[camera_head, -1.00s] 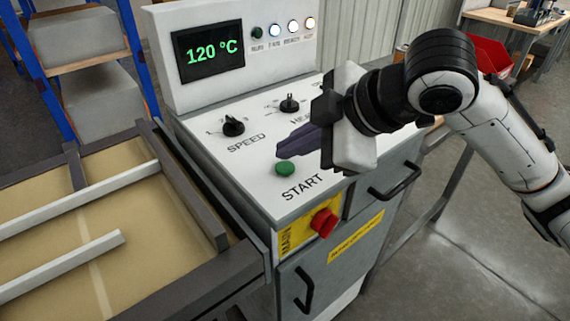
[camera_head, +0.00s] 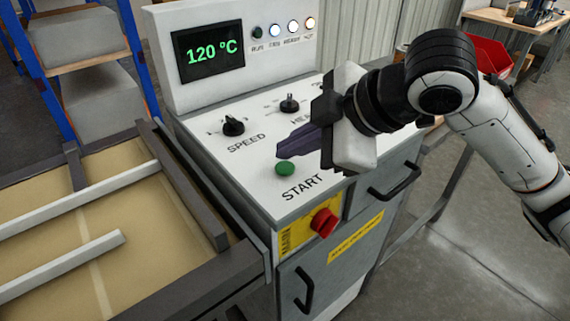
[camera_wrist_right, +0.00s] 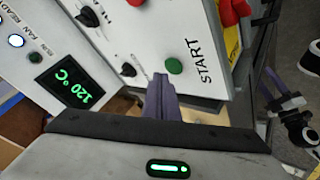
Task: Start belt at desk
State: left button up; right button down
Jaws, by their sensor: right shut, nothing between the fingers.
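The control desk (camera_head: 250,185) has a white sloped top with a green START button (camera_head: 285,168), a SPEED knob (camera_head: 233,126) and a heat knob (camera_head: 289,104). The button also shows in the right wrist view (camera_wrist_right: 174,66). The belt (camera_head: 150,230) is tan and lies left of the desk. My right gripper (camera_head: 280,145) is shut and empty. Its fingertips are above the desk top, just behind the green button, and look apart from it. In the right wrist view the closed fingers (camera_wrist_right: 160,80) end beside the button. My left gripper is not in the head view.
The display (camera_head: 208,52) reads 120 °C, with a row of lamps beside it; the leftmost is dark. A red main switch (camera_head: 323,222) sits on the desk's front. Pale guide rails (camera_head: 60,265) cross the belt. Shelving stands at the back left.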

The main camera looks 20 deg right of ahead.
jog(key=shift+f, duration=0.2)
jog(key=shift+f, duration=0.25)
